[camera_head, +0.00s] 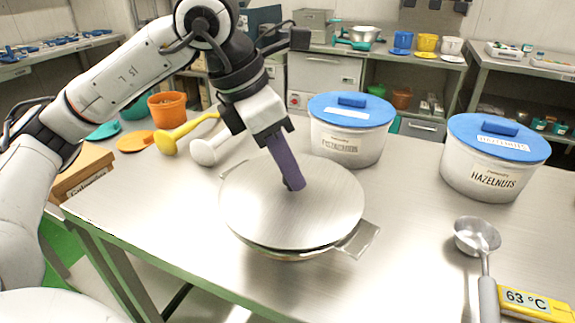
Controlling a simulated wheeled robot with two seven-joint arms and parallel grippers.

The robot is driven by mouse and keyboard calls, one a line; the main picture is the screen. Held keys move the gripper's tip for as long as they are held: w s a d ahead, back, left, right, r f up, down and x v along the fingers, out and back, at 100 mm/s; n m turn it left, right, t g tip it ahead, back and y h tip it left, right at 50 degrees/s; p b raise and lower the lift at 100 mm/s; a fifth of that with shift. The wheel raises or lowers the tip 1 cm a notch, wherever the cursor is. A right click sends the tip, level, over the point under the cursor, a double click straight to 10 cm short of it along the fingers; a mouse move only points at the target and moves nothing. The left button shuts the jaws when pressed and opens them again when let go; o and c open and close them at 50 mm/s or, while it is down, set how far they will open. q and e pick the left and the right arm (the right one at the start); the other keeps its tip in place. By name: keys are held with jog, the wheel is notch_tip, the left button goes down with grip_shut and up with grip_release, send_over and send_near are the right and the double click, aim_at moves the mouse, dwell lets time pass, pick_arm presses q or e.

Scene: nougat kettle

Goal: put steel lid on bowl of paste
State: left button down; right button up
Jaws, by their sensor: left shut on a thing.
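The steel lid (250,213) is a round brushed disc lying over the top of the bowl of paste (289,255). Only a thin edge of the bowl and its side handles show under the lid; the paste is hidden. The lid looks nearly level and set slightly off the bowl's rim, though I cannot tell if it is fully seated. My left gripper (291,184) comes down from above and its purple fingers are shut on the lid's knob at the centre. The knob itself is mostly hidden by the fingers. My right gripper is not in view.
Two white tubs with blue lids, one labelled hazelnuts (494,178), stand right of the bowl. A steel ladle (477,236) and yellow thermometer (535,304) lie front right.

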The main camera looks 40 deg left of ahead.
pick_arm(q)
jog(key=shift+f+b, duration=0.4)
jog(key=shift+b, duration=0.05)
dwell(0.8)
jog(key=c, duration=0.9)
grip_release()
jog(key=shift+r, duration=0.1)
jog(key=shift+r+p, duration=2.95)
jog(key=shift+r, duration=0.5)
jog(key=shift+f, duration=0.1)
